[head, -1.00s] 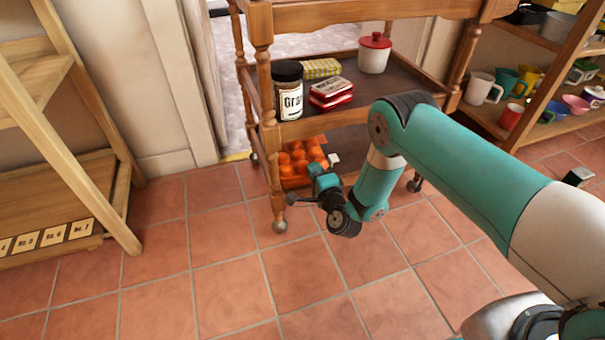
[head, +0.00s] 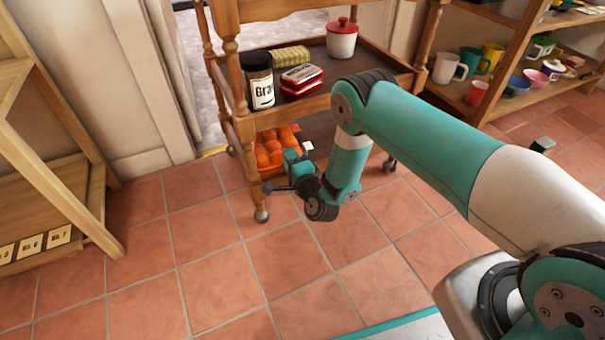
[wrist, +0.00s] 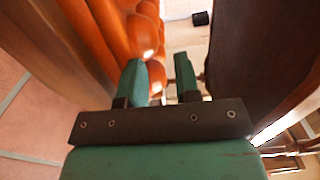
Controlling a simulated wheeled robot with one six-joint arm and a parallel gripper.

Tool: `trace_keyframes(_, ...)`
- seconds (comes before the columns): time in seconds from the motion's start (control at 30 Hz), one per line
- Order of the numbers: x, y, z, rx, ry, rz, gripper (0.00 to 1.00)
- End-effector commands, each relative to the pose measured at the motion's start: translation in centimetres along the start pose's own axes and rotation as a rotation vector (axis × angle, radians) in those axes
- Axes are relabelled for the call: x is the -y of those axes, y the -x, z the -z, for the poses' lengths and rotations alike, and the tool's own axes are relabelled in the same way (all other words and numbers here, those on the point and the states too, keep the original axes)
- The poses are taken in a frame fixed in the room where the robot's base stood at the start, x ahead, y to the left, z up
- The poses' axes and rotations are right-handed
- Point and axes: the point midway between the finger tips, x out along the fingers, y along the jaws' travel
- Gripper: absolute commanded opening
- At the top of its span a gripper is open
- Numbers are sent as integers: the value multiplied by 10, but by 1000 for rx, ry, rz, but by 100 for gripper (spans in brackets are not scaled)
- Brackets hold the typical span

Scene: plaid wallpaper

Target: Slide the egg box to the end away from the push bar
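The egg box (head: 268,157) is orange, with several round orange eggs showing, and sits on the lower shelf of the wooden cart. My gripper (head: 291,163) is at the cart's front side, low, at the right part of the egg box. In the wrist view, the orange eggs (wrist: 145,35) are ahead and to the left. The two green fingers of my gripper (wrist: 159,76) stand apart, with a bit of orange showing in the gap beside the left finger. Whether they touch the box is hidden. I cannot make out a push bar.
The cart's upper shelf holds a dark-lidded jar (head: 258,82), a yellow patterned box (head: 290,56), a red tin (head: 301,80) and a white pot with a red lid (head: 342,40). A cart leg (head: 249,165) stands left of my gripper. The tiled floor (head: 210,250) in front is clear.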

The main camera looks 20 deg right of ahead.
Motion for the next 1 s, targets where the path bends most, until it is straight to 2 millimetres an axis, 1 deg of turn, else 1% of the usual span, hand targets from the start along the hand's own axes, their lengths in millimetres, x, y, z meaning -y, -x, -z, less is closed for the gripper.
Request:
trace_keyframes(0.03,-1,7,-1,4,5,-17,38)
trace_keyframes(0.17,2,25,-2,5,5,-20,38)
trace_keyframes(0.53,4,115,-1,6,2,-13,38)
trace_keyframes(0.7,9,148,0,5,1,-9,38)
trace_keyframes(0.77,9,149,0,4,0,-4,38)
trace_keyframes(1.0,6,163,0,3,0,-3,38)
